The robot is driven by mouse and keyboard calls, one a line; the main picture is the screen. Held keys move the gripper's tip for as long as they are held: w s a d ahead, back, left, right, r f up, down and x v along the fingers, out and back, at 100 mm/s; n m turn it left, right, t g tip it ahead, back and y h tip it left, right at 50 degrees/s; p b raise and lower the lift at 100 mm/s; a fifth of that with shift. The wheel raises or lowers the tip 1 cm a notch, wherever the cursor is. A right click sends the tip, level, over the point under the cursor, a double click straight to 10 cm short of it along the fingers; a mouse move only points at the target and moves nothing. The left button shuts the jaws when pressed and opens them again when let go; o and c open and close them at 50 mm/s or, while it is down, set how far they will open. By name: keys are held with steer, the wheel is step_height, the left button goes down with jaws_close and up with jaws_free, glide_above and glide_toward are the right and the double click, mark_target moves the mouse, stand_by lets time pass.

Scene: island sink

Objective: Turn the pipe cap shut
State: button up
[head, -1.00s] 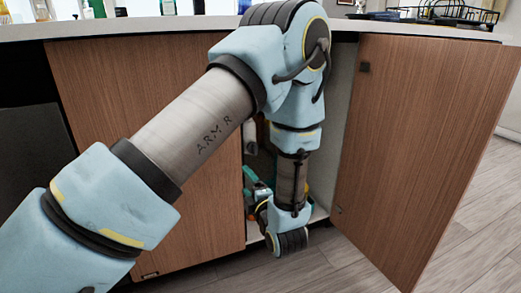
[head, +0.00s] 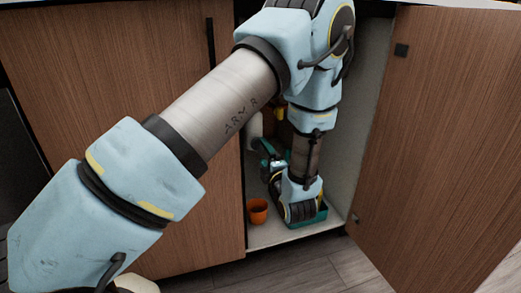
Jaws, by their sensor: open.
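My arm reaches across the view into an open cabinet under the counter. Its last visible wrist part is low in the opening, just above the cabinet floor. My gripper's fingers are hidden behind that wrist part, so I cannot see what they are near. A white pipe-like piece (head: 254,130) shows in the shadow left of my forearm. A small yellow piece (head: 279,114) is beside it, partly covered by my arm. I cannot make out the pipe cap or tell whether the yellow piece belongs to it.
An orange cup (head: 258,211) stands on the cabinet floor (head: 262,238) at the left. Teal items (head: 268,150) lie behind my wrist, and a teal tray (head: 321,213) shows beside it. The open door (head: 440,140) bounds the right; a wooden panel (head: 125,100) bounds the left.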

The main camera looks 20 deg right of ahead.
mark_target(261, 149)
steer(key=shift+w+d+b, duration=0.15)
steer(key=shift+w, duration=0.95)
steer(key=shift+w+d+b, duration=0.1)
steer(key=shift+w+b, duration=0.05)
steer(key=shift+w, duration=0.9)
steer(key=c, duration=1.2)
